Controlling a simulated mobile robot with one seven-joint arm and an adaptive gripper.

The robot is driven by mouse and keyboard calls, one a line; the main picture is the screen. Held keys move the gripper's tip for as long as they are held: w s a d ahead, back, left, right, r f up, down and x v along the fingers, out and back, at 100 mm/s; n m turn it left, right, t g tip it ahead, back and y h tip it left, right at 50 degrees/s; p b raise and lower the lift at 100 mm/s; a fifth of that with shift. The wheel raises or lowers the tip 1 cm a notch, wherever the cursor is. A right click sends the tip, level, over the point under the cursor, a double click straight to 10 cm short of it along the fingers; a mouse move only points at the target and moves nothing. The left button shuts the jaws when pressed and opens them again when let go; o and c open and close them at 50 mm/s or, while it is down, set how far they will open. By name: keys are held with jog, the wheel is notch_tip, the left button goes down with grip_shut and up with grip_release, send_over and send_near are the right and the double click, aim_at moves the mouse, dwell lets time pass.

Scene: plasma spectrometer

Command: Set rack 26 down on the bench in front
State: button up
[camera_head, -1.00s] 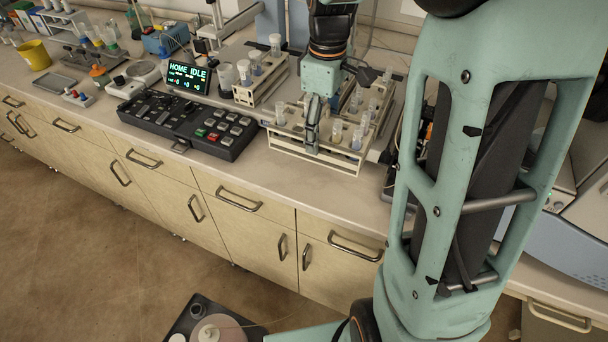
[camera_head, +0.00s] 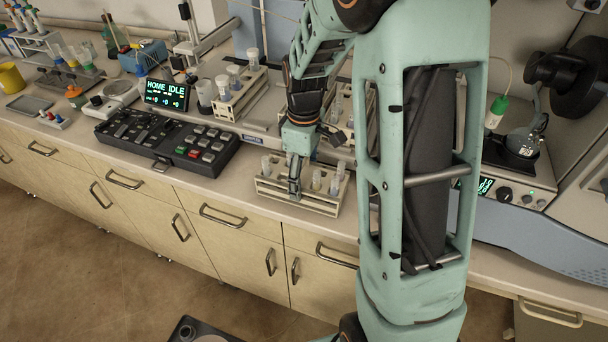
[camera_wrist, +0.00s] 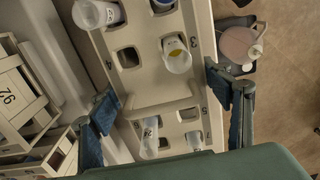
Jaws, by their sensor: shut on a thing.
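My gripper (camera_head: 294,182) is shut on a cream rack (camera_head: 268,187) holding several capped or clear tubes, over the front strip of the bench (camera_head: 225,182). In the wrist view the held rack (camera_wrist: 128,85) lies between my two fingers (camera_wrist: 165,115), with hole numbers on its top, tubes in some holes and others empty. The rack appears level and close to the bench top; I cannot tell whether it touches. Its own label is not clearly visible. My gripper hides part of its middle.
Another rack with a number label (camera_wrist: 12,97) stands behind in the wrist view. A rack of tubes (camera_head: 240,92) stands at the back. A black control panel (camera_head: 168,142) lies left of the held rack. The bench's front edge is close; drawers (camera_head: 238,220) are below.

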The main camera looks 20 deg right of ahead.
jog(key=shift+f, duration=0.15)
jog(key=o, duration=1.5)
jog(key=shift+r, duration=0.2)
notch_tip(320, 180, up, 12)
jog(key=shift+r, duration=0.1)
jog(key=shift+s, duration=0.1)
